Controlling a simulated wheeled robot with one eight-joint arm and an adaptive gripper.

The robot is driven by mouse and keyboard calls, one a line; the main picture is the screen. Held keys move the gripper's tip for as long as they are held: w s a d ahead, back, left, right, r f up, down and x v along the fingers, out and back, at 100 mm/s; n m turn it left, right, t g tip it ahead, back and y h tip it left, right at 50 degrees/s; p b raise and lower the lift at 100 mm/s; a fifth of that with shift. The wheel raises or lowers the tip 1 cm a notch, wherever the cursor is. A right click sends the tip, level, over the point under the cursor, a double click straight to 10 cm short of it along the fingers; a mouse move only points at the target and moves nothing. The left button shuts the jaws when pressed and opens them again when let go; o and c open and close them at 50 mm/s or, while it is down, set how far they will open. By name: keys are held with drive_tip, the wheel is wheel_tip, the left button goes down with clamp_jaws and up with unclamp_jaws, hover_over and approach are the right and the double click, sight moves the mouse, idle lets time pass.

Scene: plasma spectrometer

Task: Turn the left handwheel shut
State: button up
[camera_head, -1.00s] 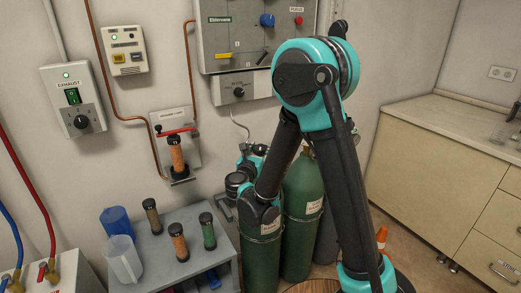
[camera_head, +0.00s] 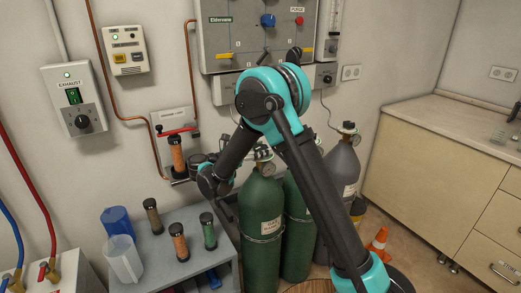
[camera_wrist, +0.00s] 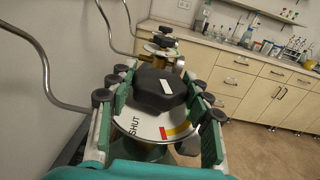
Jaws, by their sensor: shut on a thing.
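The left handwheel (camera_wrist: 150,93) is a dark knob with a white mark on top, large in the wrist view. Under it is a round dial plate (camera_wrist: 148,128) with the word SHUT at lower left and yellow and red bands at lower right. My gripper (camera_wrist: 160,86) is closed on the knob, with a teal and black finger on each side. In the head view the left green cylinder (camera_head: 262,207) stands below my wrist.
Another handwheel (camera_wrist: 160,46) stands beyond in the wrist view. A second green cylinder (camera_head: 297,225) and a grey cylinder (camera_head: 343,168) stand to the right. A side table (camera_head: 155,255) holds several small columns and cups. A curved pipe (camera_wrist: 45,65) runs along the wall.

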drive_tip(key=shift+w, duration=0.1)
idle(0.3)
drive_tip(key=o, duration=1.2)
drive_tip(key=shift+d, duration=0.1)
drive_tip(key=shift+c, duration=0.2)
drive_tip(key=v, duration=1.2)
drive_tip(key=shift+w, duration=0.1)
